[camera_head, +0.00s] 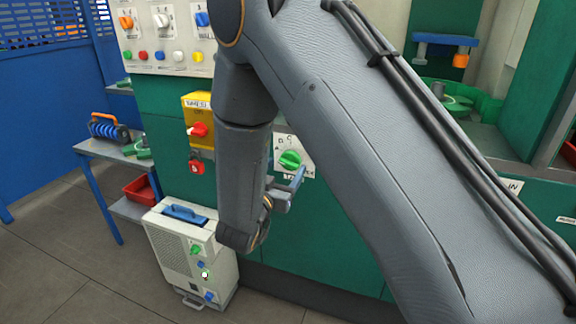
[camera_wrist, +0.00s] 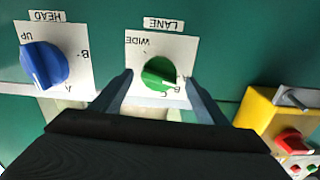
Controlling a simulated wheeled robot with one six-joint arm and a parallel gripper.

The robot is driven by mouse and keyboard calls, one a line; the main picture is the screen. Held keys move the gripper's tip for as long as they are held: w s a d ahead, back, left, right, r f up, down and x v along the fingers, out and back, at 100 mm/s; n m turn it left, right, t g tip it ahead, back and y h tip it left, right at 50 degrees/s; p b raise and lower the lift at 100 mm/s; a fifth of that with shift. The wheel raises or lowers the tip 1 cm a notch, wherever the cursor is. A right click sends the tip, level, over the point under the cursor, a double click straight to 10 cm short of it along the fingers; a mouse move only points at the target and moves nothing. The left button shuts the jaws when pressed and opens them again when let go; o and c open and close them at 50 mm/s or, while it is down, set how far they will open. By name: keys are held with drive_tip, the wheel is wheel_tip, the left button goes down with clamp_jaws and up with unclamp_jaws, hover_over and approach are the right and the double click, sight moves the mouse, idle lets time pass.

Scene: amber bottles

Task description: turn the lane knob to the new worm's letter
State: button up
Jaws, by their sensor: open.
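The green lane knob (camera_wrist: 158,74) sits on a white plate (camera_wrist: 140,60) under an upside-down LANE label (camera_wrist: 163,23) in the wrist view. WIDE is printed at the plate's upper left, and small letters, including C and B, lie along the knob's lower edge. Its pointer direction is hard to read. The green knob also shows in the head view (camera_head: 290,160). My gripper (camera_wrist: 159,80) is open, with one finger on each side of the knob; contact cannot be told. In the head view my gripper (camera_head: 296,184) is just below the knob. I cannot identify the new worm or its letter.
A blue HEAD knob (camera_wrist: 45,65) is left of the lane plate in the wrist view. A yellow box with a red knob (camera_wrist: 292,143) is at lower right.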

sight(287, 165)
drive_tip(key=shift+v, duration=1.75)
drive_tip(key=shift+w, duration=0.1)
drive_tip(key=shift+w+d, duration=0.25)
drive_tip(key=shift+w, duration=0.05)
drive_tip(key=s+d+f+n+g+y, duration=0.2)
drive_tip(key=d+f+n+g+y, duration=0.1)
drive_tip(key=d+g+y, duration=0.35)
drive_tip(key=s+d+g, duration=0.5)
drive_tip(key=s+d, duration=0.2)
drive_tip(key=s, duration=0.5)
drive_tip(key=s+d+n+g, duration=0.1)
drive_tip(key=s+d+g, duration=0.4)
drive_tip(key=s+d, duration=0.3)
drive_tip(key=s, duration=0.4)
drive_tip(key=shift+s+d+r+n, duration=0.25)
drive_tip(key=shift+s+r+n, duration=0.05)
drive_tip(key=shift+g, duration=0.25)
